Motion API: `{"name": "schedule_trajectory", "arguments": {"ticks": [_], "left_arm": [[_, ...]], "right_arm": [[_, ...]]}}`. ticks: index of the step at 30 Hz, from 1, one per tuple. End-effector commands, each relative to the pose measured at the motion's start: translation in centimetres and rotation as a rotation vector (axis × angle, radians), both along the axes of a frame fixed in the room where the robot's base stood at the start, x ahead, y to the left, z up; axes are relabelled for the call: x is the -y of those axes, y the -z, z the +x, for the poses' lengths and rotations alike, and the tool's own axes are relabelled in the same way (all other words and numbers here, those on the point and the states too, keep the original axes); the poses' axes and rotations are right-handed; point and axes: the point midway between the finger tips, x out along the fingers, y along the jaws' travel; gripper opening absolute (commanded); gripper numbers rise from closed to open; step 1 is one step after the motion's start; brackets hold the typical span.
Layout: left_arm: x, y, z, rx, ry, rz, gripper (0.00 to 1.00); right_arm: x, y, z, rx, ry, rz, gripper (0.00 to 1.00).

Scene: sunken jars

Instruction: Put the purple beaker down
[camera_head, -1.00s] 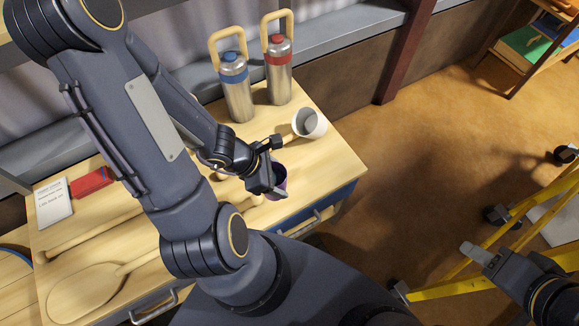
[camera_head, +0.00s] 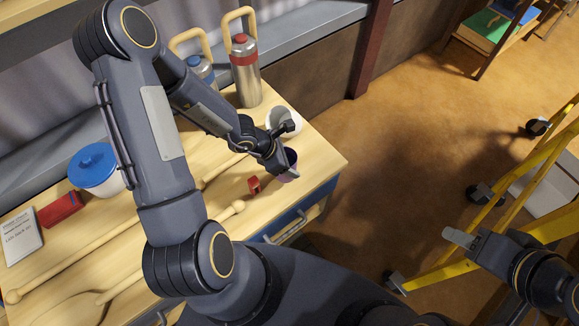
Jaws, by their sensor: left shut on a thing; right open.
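The purple beaker (camera_head: 290,159) is near the table's right end, in the middle of the head view. My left gripper (camera_head: 284,163) is shut on it, and the gripper hides much of the beaker. I cannot tell whether the beaker's base touches the wooden table (camera_head: 316,150). My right gripper (camera_head: 460,238) is open and empty at the lower right, over the floor and well away from the table.
A white mug (camera_head: 279,113) stands just behind the beaker, with a red-topped flask (camera_head: 245,75) and a blue-topped flask (camera_head: 200,68) further back. A small red thing (camera_head: 254,185) lies left of the beaker. A blue-lidded pot (camera_head: 92,166) and wooden spoons lie left. A yellow frame (camera_head: 510,205) stands right.

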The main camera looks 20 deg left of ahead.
Motion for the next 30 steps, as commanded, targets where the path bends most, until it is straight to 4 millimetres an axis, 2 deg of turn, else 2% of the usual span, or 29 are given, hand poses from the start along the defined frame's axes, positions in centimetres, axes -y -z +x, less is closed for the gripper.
{"name": "schedule_trajectory", "arguments": {"ticks": [3,7,21,22,27,30], "left_arm": [[0.2,2.1,0.4,-0.002,0.001,0.000,0.33],[0.2,3.3,0.4,-0.001,0.002,-0.001,0.33],[0.1,3.9,0.4,0.001,0.002,0.001,0.33],[0.1,3.9,0.4,0.000,0.001,0.001,0.64],[0.1,3.8,0.4,0.000,0.001,0.001,0.84],[0.1,3.8,0.4,0.000,0.001,0.001,0.84]], "right_arm": [[0.0,1.3,0.0,0.000,0.000,0.000,0.47],[0.0,1.9,0.0,0.000,0.000,0.000,0.47],[0.0,2.2,0.0,0.000,0.000,0.000,0.47],[0.0,2.2,0.0,0.000,0.000,0.000,0.47],[0.0,2.1,0.0,0.000,0.000,0.000,0.47],[0.0,2.1,0.0,0.000,0.000,0.000,0.47]]}}
